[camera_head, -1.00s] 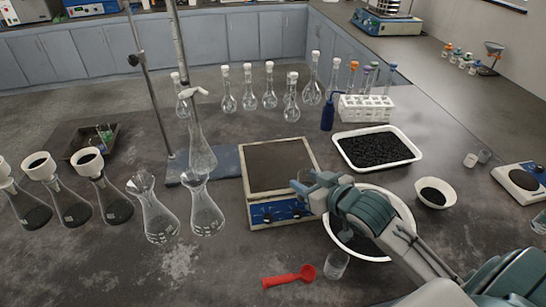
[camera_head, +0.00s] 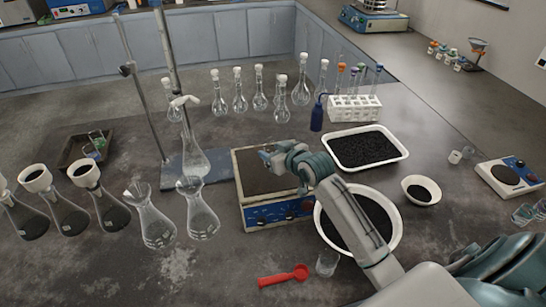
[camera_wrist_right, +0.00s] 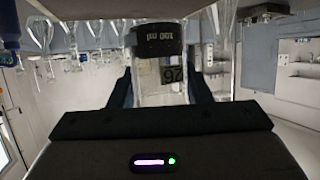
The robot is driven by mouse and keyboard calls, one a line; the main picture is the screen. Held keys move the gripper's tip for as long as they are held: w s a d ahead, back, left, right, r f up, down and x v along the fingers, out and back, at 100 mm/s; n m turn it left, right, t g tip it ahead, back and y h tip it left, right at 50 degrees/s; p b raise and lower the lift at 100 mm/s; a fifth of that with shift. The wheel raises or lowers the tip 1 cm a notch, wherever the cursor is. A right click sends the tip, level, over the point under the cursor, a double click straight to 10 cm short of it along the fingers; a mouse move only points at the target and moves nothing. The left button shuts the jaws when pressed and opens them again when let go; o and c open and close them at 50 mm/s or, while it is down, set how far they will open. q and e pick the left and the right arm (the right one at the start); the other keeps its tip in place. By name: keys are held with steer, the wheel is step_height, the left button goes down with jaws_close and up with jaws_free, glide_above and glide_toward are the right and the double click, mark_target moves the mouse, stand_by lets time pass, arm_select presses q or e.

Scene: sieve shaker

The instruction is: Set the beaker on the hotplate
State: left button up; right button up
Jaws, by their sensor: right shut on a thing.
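The hotplate (camera_head: 278,213) stands mid-table, with a dark square top, pale rim and blue front panel with knobs. My right gripper (camera_head: 266,157) reaches over its top from the right. In the right wrist view a clear glass beaker (camera_wrist_right: 161,85) with a dark "100 ml" band sits between the gripper's dark fingers, and the gripper is shut on it. In the head view the beaker is mostly hidden by the gripper, and I cannot tell whether it touches the plate. My left gripper is not in view.
A white bowl of black grains (camera_head: 395,216) stands right of the hotplate, a white tray of black grains (camera_head: 367,131) behind it. Glass flasks (camera_head: 198,212) stand close on the left, beside a stand. A red scoop (camera_head: 283,277) and small glass (camera_head: 327,263) lie in front.

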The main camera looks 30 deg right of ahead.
step_height(320, 180, down, 3)
steer(key=shift+r+p, duration=0.1)
steer(key=shift+p, duration=0.7)
steer(key=shift+f, duration=0.35)
steer(key=shift+f, duration=0.15)
steer(key=o, duration=1)
steer(key=shift+o, duration=0.2)
